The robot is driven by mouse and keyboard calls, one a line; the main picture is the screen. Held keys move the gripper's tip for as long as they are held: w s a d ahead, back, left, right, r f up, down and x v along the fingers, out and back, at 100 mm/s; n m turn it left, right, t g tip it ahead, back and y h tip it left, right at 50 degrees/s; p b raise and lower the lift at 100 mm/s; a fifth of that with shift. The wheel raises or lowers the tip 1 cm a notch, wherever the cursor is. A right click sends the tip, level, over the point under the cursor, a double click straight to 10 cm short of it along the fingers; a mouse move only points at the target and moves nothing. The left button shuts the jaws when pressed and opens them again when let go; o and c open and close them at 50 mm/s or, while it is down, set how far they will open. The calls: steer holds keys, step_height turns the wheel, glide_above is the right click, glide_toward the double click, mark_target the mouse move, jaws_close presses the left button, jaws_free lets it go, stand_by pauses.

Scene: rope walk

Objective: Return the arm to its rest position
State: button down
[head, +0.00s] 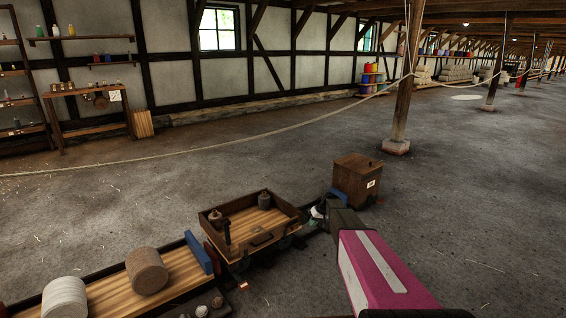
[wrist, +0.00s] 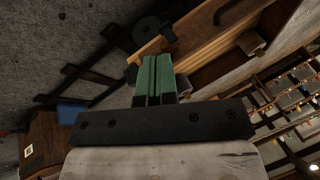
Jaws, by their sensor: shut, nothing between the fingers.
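My arm, with a magenta and white link, reaches forward from the lower right of the head view. My gripper (wrist: 155,76) shows in the wrist view with its two green fingers together and nothing between them. In the head view the gripper end is small and partly hidden by the arm, beside the right end of a wooden tray cart (head: 262,238). The wooden tray (wrist: 205,45) also shows in the wrist view beyond the fingers; I cannot tell whether they touch it.
Two small dark weights stand in the tray. A wooden box (head: 357,178) stands just beyond my arm. A rope (head: 250,136) spans the hall past a post (head: 402,90). The floor at right is open.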

steer(key=s+r+m+h, duration=0.1)
steer(key=s+r, duration=0.3)
steer(key=s, duration=1)
steer(key=s+a+r+m+g+h, duration=0.1)
steer(key=s+r, duration=0.4)
steer(key=s, duration=0.9)
steer(key=s+r+m+g+h, duration=0.1)
steer(key=s+r+h, duration=0.2)
steer(key=s, duration=1.1)
step_height(320, 180, up, 2)
steer(key=shift+a+r+m, duration=0.1)
steer(key=shift+a+m, duration=0.2)
steer(key=shift+s, duration=0.1)
